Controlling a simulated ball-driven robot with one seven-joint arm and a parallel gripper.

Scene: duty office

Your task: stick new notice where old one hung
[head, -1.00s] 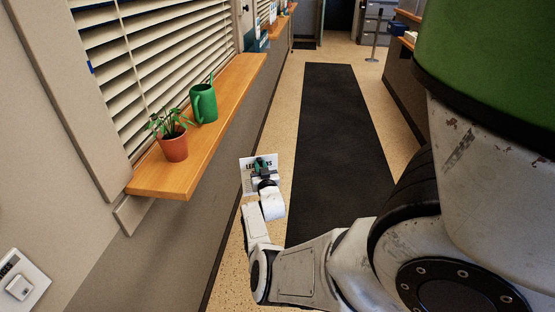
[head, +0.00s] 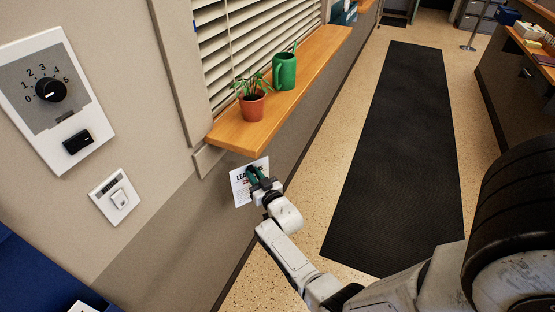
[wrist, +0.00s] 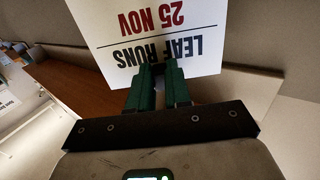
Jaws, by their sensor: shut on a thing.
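The new notice (head: 241,188) is a white sheet with large dark and red lettering. In the wrist view the notice (wrist: 190,32) reads "LEAF RUNS" and "25 NOV", upside down. My gripper (head: 257,176) is shut on one edge of the notice and holds it out in front, below the window sill in the head view. In the wrist view the green fingers of my gripper (wrist: 158,72) pinch the sheet's near edge. I cannot make out an old notice or the spot where it hung.
A wooden sill (head: 300,88) with a potted plant (head: 252,105) and a green watering can (head: 285,71) juts from the left wall. A dial panel (head: 52,95) and a small switch (head: 115,196) are on that wall. A dark mat (head: 400,150) lies on open floor to the right.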

